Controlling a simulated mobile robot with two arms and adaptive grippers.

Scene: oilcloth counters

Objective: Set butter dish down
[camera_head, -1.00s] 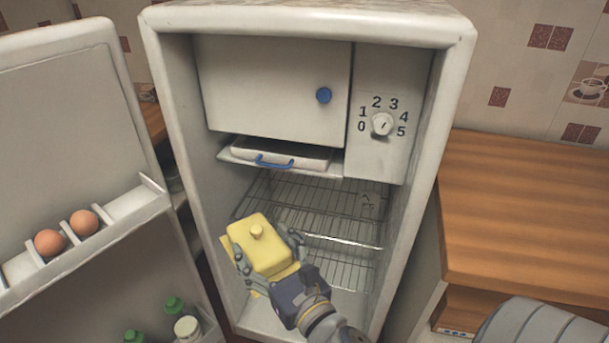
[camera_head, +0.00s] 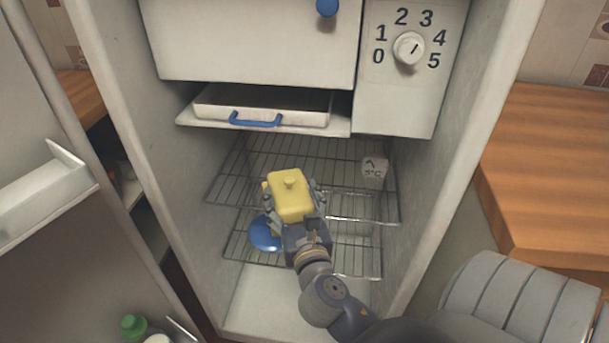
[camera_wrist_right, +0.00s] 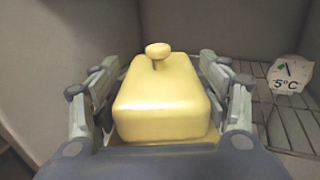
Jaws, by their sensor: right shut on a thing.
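The yellow butter dish (camera_head: 291,199), with a knobbed lid, is inside the open fridge in the head view. It also shows between the fingers in the right wrist view (camera_wrist_right: 163,100). My right gripper (camera_head: 292,205) is shut on the dish, with a finger pair on each side. The dish looks level and appears over the upper wire shelf (camera_head: 235,183); whether it touches the shelf I cannot tell. My left gripper is not in view.
A blue round thing (camera_head: 265,234) sits lower, left of my wrist. A white tray with a blue handle (camera_head: 262,107) is above. A 5°C thermometer card (camera_head: 374,167) stands at right on the shelf. The fridge walls are close on both sides.

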